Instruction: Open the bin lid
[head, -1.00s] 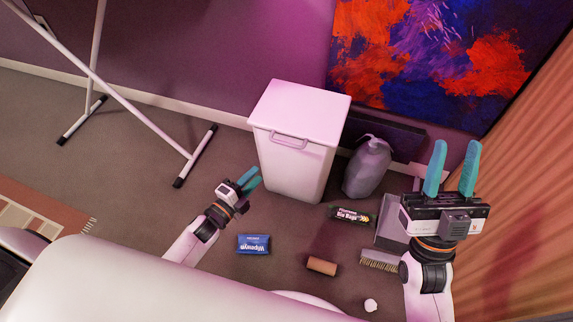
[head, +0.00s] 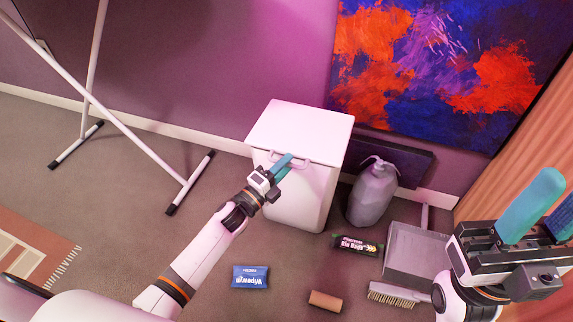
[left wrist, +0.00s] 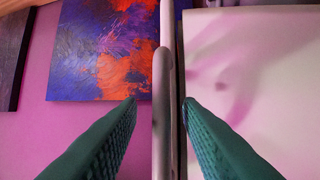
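The white bin (head: 300,195) stands against the wall, and its flat lid (head: 300,130) looks closed. A loop handle (head: 305,163) sits at the lid's front edge. My left gripper (head: 284,164) is at the handle, fingers pointing to it. In the left wrist view the handle bar (left wrist: 162,110) runs between the two teal fingertips (left wrist: 160,99), with gaps on both sides, so the gripper is open around it. Part of the handle is hidden behind the fingers in the head view. My right gripper (head: 548,205) is open and empty at the right edge, away from the bin.
On the floor lie a bin-bag roll (head: 357,245), a blue wipes pack (head: 250,277), a brown tube (head: 325,300), a dustpan (head: 412,250) and a brush (head: 395,294). A white rack (head: 130,115) stands at left.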

